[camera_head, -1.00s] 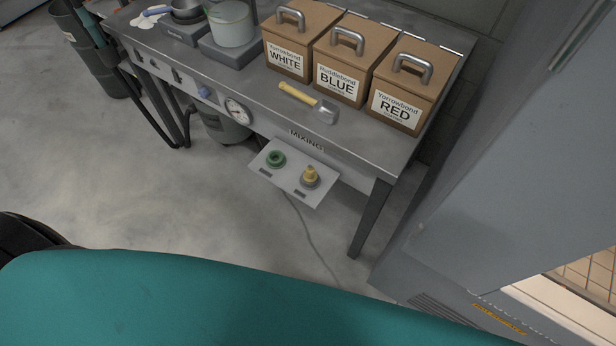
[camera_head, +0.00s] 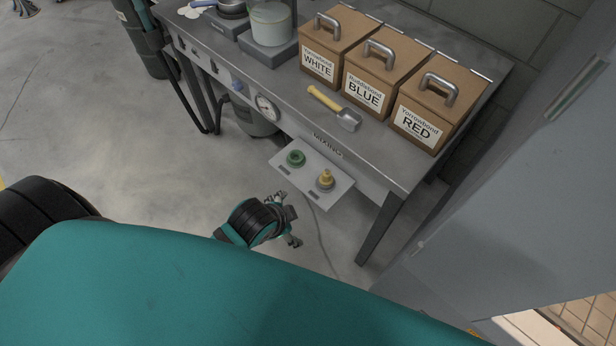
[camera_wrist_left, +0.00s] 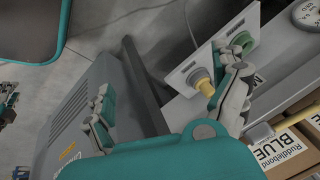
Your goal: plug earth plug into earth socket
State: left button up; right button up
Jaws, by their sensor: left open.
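A tilted grey panel (camera_head: 300,180) is fixed under the front edge of the mixing table. It carries a green ring-shaped socket (camera_head: 296,158) and, right of it, a yellow plug (camera_head: 325,178) on a grey round base. In the left wrist view, the yellow plug (camera_wrist_left: 202,82) and green socket (camera_wrist_left: 243,42) show beyond my fingers; one finger partly covers the panel (camera_wrist_left: 185,72). I cannot read which one is earth. My left gripper (camera_head: 296,228) is open and empty, in front of and below the panel. It also shows in the left wrist view (camera_wrist_left: 168,80). My right gripper is not identifiable.
On the mixing table (camera_head: 220,75) stand three lidded boxes, WHITE (camera_head: 325,65), BLUE (camera_head: 368,92) and RED (camera_head: 420,122), and a yellow-handled scoop (camera_head: 335,107). A table leg (camera_head: 378,230) and a large grey cabinet (camera_head: 510,200) flank the right. A cable (camera_head: 325,240) trails on the floor.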

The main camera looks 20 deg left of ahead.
pick_arm(q)
jog(key=w+d+r+m+t, duration=0.25)
jog(key=w+r+m, duration=0.2)
jog(key=m, duration=0.35)
jog(key=m+t+h, duration=0.2)
jog(key=m+h, duration=0.1)
jog(key=m, duration=2)
send_near(323, 178)
jog(key=w, duration=0.2)
jog(key=shift+g, duration=0.25)
jog(key=b+x, duration=0.8)
jog(key=shift+s+d+f, duration=0.25)
jog(key=shift+d+f, duration=0.05)
jog(key=shift+w+d+f+b, duration=0.3)
jog(key=shift+w+b, duration=0.3)
jog(key=shift+b, duration=0.15)
